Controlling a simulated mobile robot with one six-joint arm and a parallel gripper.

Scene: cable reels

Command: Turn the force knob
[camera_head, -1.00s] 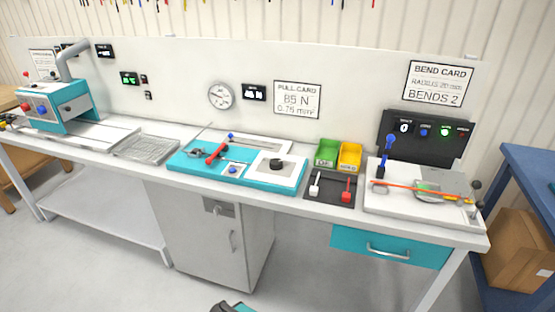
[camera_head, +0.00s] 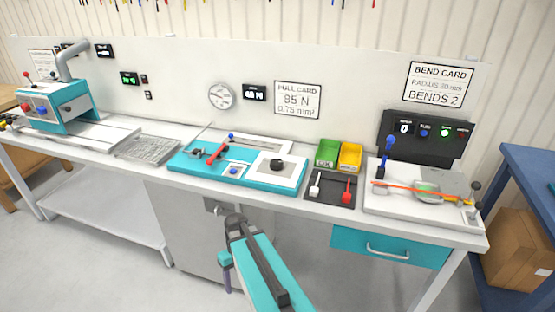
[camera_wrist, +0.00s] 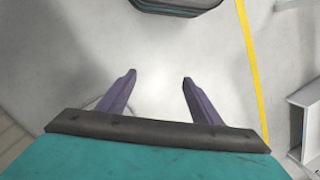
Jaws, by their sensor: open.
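A round black knob (camera_head: 276,164), which looks like the force knob, sits on a white plate on the teal pull-test fixture (camera_head: 187,167) on the bench. A small display (camera_head: 255,93) on the back panel seems to read about 40 N; its digits are blurred. The pull card (camera_head: 297,99) beside it reads 85 N and 0.75 mm². My gripper (camera_wrist: 158,77) is open and empty in the wrist view, with two purple fingers apart over bare floor. In the head view my arm is in front of the bench, below and apart from the knob; the fingers are mostly hidden there.
A red lever (camera_head: 217,154) and a blue knob (camera_head: 233,171) are on the same fixture, left of the black knob. Green (camera_head: 327,153) and yellow (camera_head: 350,157) bins and a dark panel with white and red levers (camera_head: 346,190) stand to its right. The floor before the bench is open.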

